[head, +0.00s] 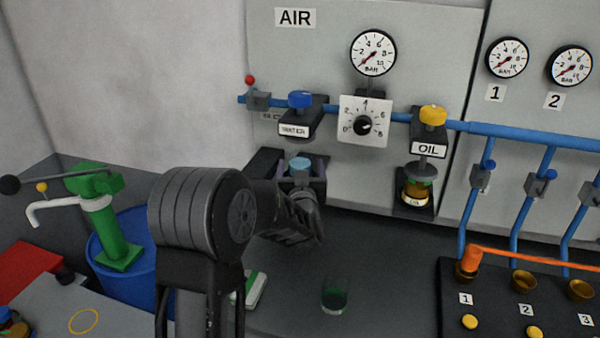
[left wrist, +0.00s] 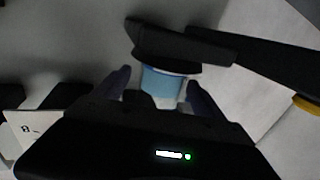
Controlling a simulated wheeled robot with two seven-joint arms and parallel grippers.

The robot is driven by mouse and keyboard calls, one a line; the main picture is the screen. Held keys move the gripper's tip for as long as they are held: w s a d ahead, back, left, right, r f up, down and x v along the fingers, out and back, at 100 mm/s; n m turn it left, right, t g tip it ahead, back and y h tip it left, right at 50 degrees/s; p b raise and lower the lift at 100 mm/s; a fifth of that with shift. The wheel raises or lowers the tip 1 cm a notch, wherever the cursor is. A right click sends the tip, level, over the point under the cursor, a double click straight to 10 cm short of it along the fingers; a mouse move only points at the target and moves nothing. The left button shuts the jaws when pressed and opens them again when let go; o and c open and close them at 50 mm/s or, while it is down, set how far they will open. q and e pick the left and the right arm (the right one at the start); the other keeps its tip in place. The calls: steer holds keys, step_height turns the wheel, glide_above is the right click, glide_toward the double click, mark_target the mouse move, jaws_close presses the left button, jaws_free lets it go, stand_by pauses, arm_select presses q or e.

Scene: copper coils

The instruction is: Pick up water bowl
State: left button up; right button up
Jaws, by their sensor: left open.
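The water bowl (head: 299,165) is a small light-blue cup under the WATER unit (head: 300,114) on the AIR panel. In the left wrist view the bowl (left wrist: 162,84) hangs below a dark round cap. My left gripper (head: 300,178) reaches up to the bowl from below and in front. In the left wrist view its two dark fingers stand on either side of the bowl, open, with a gap visible at the left finger. The lower part of the bowl is hidden by the gripper. My right gripper is in neither view.
An OIL unit (head: 417,185) with a yellow knob hangs to the right of the WATER unit. A dial regulator (head: 364,121) sits between them. A dark green cup (head: 335,294) stands on the grey bench. A green pump (head: 112,225) on a blue drum (head: 140,285) is at left.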

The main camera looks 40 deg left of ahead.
mark_target(300, 155)
arm_select(q)
steer(key=p+x, duration=0.1)
steer(key=x, duration=0.3)
steer(key=shift+s, duration=0.1)
steer(key=shift+c, duration=0.2)
steer(key=c, duration=1.6)
steer(key=shift+r, duration=0.15)
steer(key=shift+r, duration=0.5)
steer(key=shift+s+d+r+b, duration=0.2)
steer(key=shift+r+b, duration=0.15)
steer(key=shift+r, duration=0.2)
steer(key=shift+s+d+r+b, duration=0.15)
steer(key=shift+r+b, duration=0.15)
steer(key=shift+r, duration=0.25)
steer(key=b+v, duration=0.2)
steer(key=v, duration=1.5)
